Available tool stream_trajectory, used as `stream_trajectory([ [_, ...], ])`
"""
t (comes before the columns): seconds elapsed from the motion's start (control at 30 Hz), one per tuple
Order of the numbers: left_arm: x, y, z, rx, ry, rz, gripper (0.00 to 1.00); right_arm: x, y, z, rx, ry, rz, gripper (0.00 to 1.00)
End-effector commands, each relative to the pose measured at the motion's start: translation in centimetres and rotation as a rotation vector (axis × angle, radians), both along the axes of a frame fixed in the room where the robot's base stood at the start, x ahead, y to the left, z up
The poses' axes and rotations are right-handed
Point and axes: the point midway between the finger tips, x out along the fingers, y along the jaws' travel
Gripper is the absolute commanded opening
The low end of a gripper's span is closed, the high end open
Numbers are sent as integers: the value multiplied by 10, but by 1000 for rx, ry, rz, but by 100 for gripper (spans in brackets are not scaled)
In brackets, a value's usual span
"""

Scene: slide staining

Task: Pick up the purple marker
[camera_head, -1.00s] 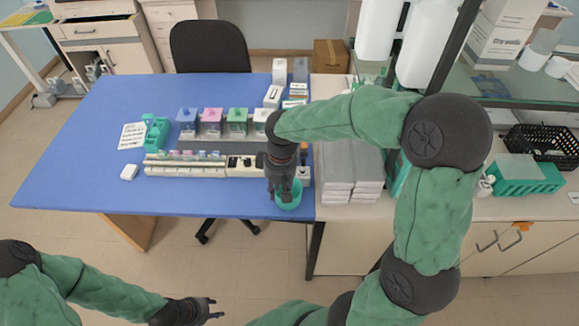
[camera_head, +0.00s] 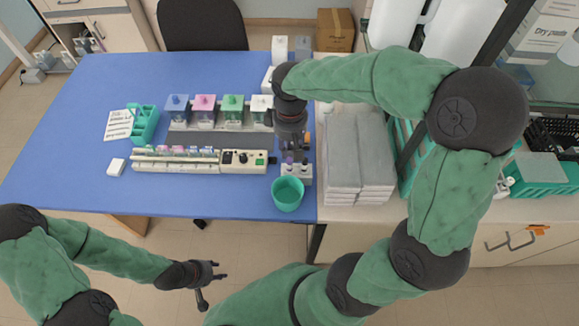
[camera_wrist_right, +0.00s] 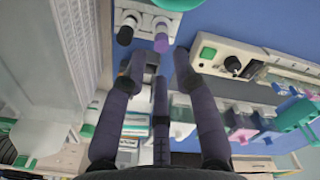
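The purple marker (camera_wrist_right: 161,42) stands in a small white holder (camera_wrist_right: 146,16) next to a black marker (camera_wrist_right: 125,34). In the head view the holder (camera_head: 304,175) is at the table's right front, partly hidden by my right gripper (camera_head: 293,158). In the right wrist view my right gripper (camera_wrist_right: 160,62) has its fingers apart, with the purple marker just beyond the tips, near the gap between them. Nothing is held in it. My left gripper (camera_head: 220,270) is in front of the table, its fingers apart and empty.
A teal cup (camera_head: 287,194) stands just in front of the holder. A white control unit (camera_head: 243,160) is to its left, and colored staining jars (camera_head: 204,110) stand behind. The blue table's (camera_head: 70,140) left part is mostly clear.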

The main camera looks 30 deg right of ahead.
Motion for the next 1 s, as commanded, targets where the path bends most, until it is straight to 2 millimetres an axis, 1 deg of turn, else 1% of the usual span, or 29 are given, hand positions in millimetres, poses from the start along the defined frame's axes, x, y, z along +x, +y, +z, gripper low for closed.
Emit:
stream_trajectory([
  [0.03, 0, 0, -3, 0, 0, 0, 40, 0, 0, -7, 0, 0, 0, 29],
  [0.27, 0, 0, -5, 0, -1, -1, 40, 0, 0, -17, -1, -1, 1, 29],
  [0.33, 0, 0, -8, 0, -1, -1, 40, 0, 1, -24, 0, 0, 2, 29],
  [0.6, 0, 0, -21, 0, -1, -1, 40, -1, 3, -60, 0, 0, 0, 29],
  [0.7, 0, 0, -22, 0, -1, -1, 40, -1, 3, -65, -1, -1, 0, 29],
  [0.87, 0, 0, -21, 0, -1, -1, 40, -1, 3, -64, -1, -2, 1, 29],
  [0.9, 0, 0, -21, 0, -1, -1, 40, -1, 3, -64, -1, -2, 1, 26],
  [1.0, 0, 0, -21, 0, -1, -1, 40, -1, 3, -64, 0, -2, 1, 0],
])
